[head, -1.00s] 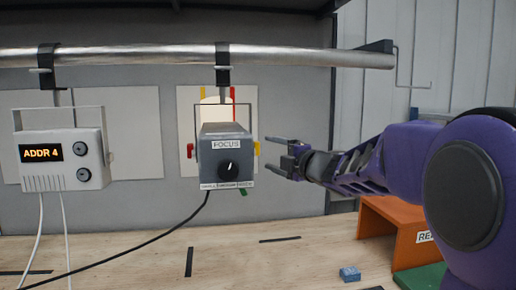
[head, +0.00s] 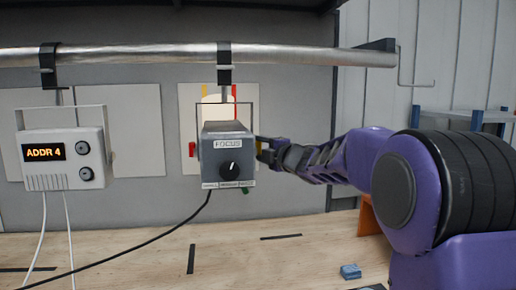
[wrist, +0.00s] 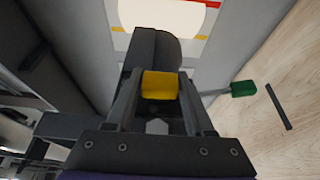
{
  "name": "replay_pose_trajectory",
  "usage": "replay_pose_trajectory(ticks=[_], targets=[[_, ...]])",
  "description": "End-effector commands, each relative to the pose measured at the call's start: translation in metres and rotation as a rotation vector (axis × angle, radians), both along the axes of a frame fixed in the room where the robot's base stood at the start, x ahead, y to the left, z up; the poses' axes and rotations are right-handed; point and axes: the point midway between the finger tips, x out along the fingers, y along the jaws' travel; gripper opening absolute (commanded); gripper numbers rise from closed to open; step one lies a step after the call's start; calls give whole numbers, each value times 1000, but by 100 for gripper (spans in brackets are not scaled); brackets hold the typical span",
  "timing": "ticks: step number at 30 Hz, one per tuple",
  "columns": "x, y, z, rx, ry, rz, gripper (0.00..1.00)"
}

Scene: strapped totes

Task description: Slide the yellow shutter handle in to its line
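The grey lamp box marked FOCUS (head: 228,147) hangs from the overhead pipe. The yellow shutter handle (head: 260,146) sticks out of its right side, mostly covered by my gripper (head: 264,147) in the head view. In the wrist view the yellow handle (wrist: 159,85) sits between my two fingertips (wrist: 160,88), which press close on both its sides. On the panel behind, a pale light patch (wrist: 163,14) shows beside a red line (wrist: 200,4) and yellow marks (wrist: 118,30). In the head view the lamp box hides the patch's lower part.
A red handle (head: 192,149) sticks out on the lamp's left. A white ADDR 4 box (head: 62,158) hangs farther left. The pipe (head: 300,57) runs above. A black cable (head: 150,239) trails down to the wooden table (head: 225,265), where a blue block (head: 350,272) lies.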

Motion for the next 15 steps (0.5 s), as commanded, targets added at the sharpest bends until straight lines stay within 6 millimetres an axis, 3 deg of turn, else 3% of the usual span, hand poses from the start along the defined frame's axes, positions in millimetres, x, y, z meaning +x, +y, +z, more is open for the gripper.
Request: replay_pose_trajectory(ticks=[1, 8, 15], targets=[[0, 0, 0, 0, 0, 0, 42], [0, 0, 0, 0, 0, 0, 1], [0, 0, 0, 0, 0, 0, 0]])
